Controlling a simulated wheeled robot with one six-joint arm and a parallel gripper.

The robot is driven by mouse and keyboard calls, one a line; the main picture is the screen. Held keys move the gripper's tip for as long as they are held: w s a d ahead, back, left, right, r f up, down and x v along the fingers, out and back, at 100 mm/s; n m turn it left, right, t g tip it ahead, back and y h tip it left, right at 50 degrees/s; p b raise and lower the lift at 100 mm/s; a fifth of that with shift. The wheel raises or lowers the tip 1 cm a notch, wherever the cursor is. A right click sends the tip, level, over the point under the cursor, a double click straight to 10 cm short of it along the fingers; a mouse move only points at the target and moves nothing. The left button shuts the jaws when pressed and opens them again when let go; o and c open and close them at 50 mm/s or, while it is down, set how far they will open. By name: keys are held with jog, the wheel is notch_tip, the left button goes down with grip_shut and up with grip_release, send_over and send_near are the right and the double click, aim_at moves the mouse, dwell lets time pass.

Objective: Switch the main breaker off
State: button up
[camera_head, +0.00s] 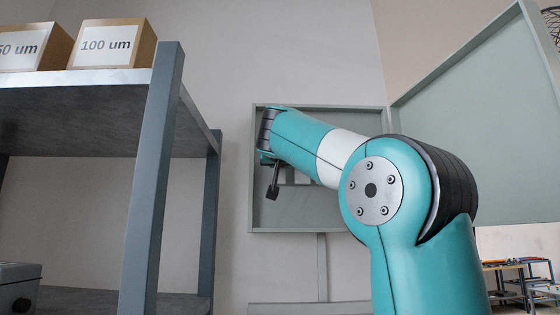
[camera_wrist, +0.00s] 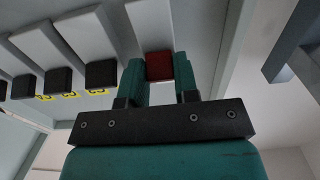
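In the wrist view, a red handle (camera_wrist: 159,66) sits at the end of a pale grey bar, between the two teal fingers of my gripper (camera_wrist: 159,82). The red fills the gap between the fingertips. I cannot tell if both fingers press on it. In the head view, an open grey cabinet (camera_head: 318,224) hangs on the wall behind my arm. My gripper end reaches the cabinet's left part there, and its fingers are mostly hidden. A dark handle-like piece (camera_head: 272,191) shows just below it.
Several black-tipped levers (camera_wrist: 101,74) with yellow number labels stand in a row left of the red handle. The cabinet door (camera_head: 475,125) is swung open to the right. A metal shelf (camera_head: 150,190) with labelled boxes (camera_head: 113,45) stands close on the left.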

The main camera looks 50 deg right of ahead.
jog(key=c, duration=0.4)
jog(key=shift+o, duration=0.2)
jog(key=f+t+h+b, duration=0.1)
jog(key=h+b, duration=0.1)
jog(key=b, duration=0.5)
jog(key=shift+t, duration=0.4)
jog(key=o, duration=0.9)
jog(key=shift+s, duration=0.1)
jog(key=shift+a, duration=0.1)
